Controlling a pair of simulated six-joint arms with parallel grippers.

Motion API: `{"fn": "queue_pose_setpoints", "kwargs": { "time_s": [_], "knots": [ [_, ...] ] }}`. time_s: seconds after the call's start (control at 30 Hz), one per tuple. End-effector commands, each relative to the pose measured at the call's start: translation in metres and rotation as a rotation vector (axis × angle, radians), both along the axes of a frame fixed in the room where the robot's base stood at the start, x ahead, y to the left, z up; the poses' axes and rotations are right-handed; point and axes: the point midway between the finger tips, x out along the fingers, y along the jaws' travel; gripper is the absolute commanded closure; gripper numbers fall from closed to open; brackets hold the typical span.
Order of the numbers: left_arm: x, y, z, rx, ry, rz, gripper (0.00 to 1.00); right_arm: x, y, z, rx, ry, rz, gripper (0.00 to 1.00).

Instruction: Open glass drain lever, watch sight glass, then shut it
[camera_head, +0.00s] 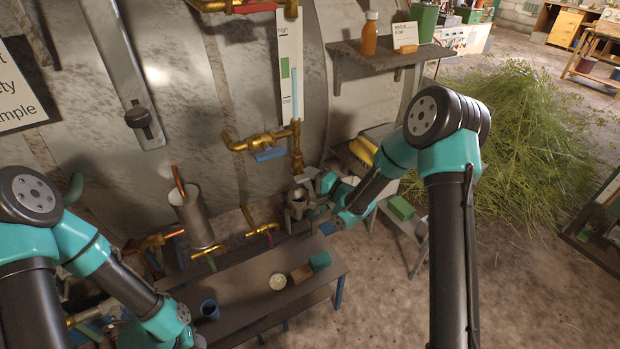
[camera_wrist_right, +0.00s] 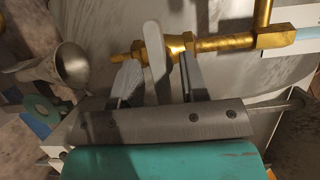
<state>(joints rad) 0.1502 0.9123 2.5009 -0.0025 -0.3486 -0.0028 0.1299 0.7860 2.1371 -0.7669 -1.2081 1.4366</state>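The sight glass (camera_head: 295,92) is a clear tube with pale blue in it, beside a white scale marked high and low. Its tube end also shows in the right wrist view (camera_wrist_right: 303,34). Below it is brass pipework (camera_head: 297,150). A pale grey lever (camera_wrist_right: 156,60) hangs from a brass fitting in the right wrist view; I take it as the glass drain lever. My right gripper (camera_wrist_right: 159,82) is open, with one finger on each side of this lever and visible gaps. My left gripper (camera_head: 192,338) is at the bottom edge, its fingers unclear.
A grey metal funnel (camera_wrist_right: 70,66) stands close beside my right gripper. A blue-handled brass valve (camera_head: 268,155) is up to the left. A bench (camera_head: 240,300) holds a blue cup, a pale round dish and small blocks. A shelf (camera_head: 385,55) is above.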

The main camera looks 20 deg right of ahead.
Motion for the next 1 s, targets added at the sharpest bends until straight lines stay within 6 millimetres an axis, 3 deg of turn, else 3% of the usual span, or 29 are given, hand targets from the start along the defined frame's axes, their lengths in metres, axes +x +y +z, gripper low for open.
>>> {"fn": "queue_pose_setpoints", "kwargs": {
  "time_s": [0.3,0.7,1.0],
  "knots": [
    [0.0000,0.0000,0.0000,0.000,0.000,0.000,0.57,0.0017,0.0014,0.0002,0.000,0.000,0.000,0.60],
    [0.0000,0.0000,0.0000,0.000,0.000,0.000,0.57,0.0015,0.0013,0.0002,0.000,0.000,0.000,0.98],
    [0.0000,0.0000,0.0000,0.000,0.000,0.000,0.57,0.0015,0.0013,0.0003,-0.006,-0.002,0.001,1.00]
  ]
}}
